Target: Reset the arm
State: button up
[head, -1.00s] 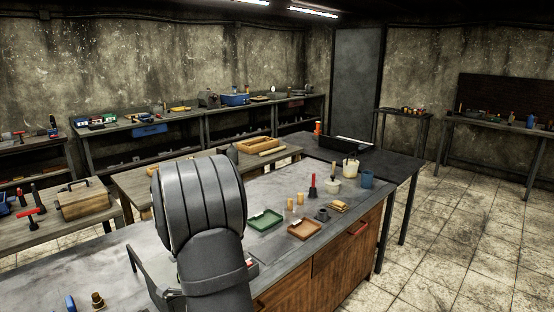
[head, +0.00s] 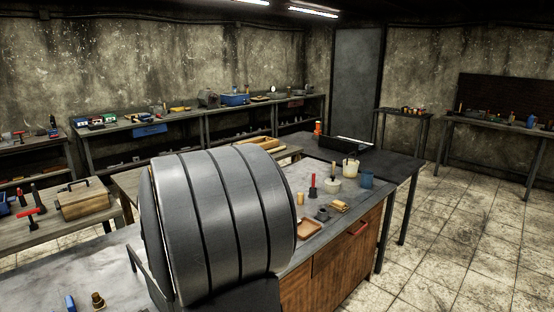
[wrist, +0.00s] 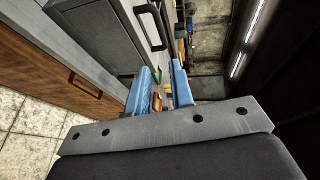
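My gripper (wrist: 162,78) shows in the wrist view as two blue fingers standing apart, with a gap between them. I see nothing clearly clamped there; a small brown patch and a bit of green show at the gap, and I cannot tell exactly what they are. The wrist view is steeply tilted, with a wooden cabinet front at the left and ceiling lights at the right. In the head view, a large grey ribbed link of my arm fills the lower middle. My gripper does not show in that view.
The grey workbench (head: 118,262) runs under my arm. A wooden toolbox (head: 84,200) stands left. Tiled floor at right is clear.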

jog(key=x, duration=1.8)
jog(key=shift+a+r, duration=0.2)
jog(key=shift+a, duration=0.15)
jog(key=shift+w+a, duration=0.25)
jog(key=shift+a, duration=0.05)
jog(key=shift+d, duration=0.1)
jog(key=shift+s+d, duration=0.2)
jog(key=shift+s, duration=0.05)
jog(key=v, duration=1.6)
jog(key=shift+d+f, duration=0.15)
jog(key=shift+d, duration=0.2)
jog(key=shift+s, duration=0.15)
